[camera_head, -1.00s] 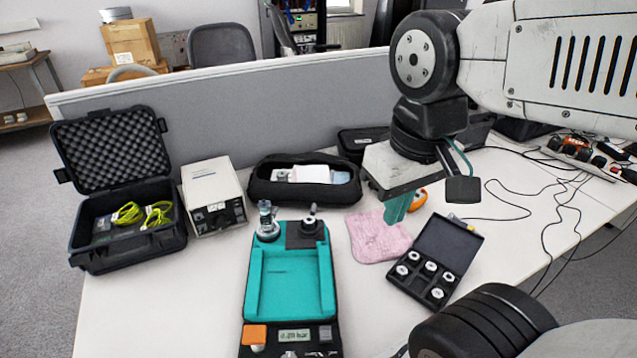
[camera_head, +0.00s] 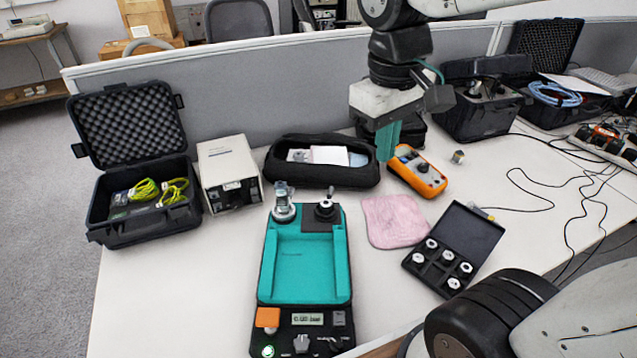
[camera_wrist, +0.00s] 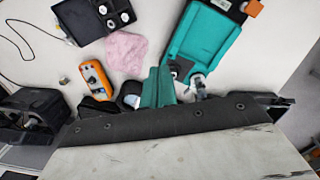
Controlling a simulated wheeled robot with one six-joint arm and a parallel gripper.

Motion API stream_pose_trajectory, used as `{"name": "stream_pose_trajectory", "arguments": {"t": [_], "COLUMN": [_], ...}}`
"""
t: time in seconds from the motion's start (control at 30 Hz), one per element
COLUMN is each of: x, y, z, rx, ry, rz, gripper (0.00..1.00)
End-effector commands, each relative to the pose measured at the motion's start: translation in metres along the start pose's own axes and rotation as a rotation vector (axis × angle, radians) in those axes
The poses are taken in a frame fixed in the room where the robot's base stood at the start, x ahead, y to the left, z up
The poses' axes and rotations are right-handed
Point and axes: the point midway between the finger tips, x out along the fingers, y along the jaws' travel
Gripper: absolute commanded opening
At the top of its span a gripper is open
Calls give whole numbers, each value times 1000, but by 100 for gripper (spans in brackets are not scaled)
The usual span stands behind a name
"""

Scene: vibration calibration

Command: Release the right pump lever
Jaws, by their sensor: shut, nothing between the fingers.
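The teal pump unit (camera_head: 345,262) lies on the white table, in the middle of the head view. Its front panel holds a small display (camera_head: 307,319), an orange block (camera_head: 267,317), a green-lit button (camera_head: 268,351) and small grey lever-like parts (camera_head: 301,343). A similar part (camera_head: 330,343) is at the right; I cannot tell its position clearly. Two metal fittings stand at the pump's far end, left (camera_head: 284,205) and right (camera_head: 325,208). My gripper (camera_head: 388,140) is shut and empty, behind and right of the pump. Its teal fingers (camera_wrist: 158,88) also show in the wrist view.
A pink cloth (camera_head: 394,221), an orange multimeter (camera_head: 417,171) and a black case of fittings (camera_head: 462,245) lie right of the pump. A black pouch (camera_head: 322,178), a white box (camera_head: 228,170) and an open case (camera_head: 140,230) stand behind and left. A grey partition closes the back.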

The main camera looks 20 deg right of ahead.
Motion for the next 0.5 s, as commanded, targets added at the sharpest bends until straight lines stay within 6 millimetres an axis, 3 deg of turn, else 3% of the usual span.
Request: {"name": "stream_pose_trajectory", "arguments": {"t": [0.03, 0.27, 0.5], "x": [2, 19, 61], "y": [1, 2, -7], "z": [-18, -96, -176], "rx": [-43, -241, -452], "ry": [-25, -114, -208], "rz": [5, 36, 59], "gripper": [0, 0, 0]}}
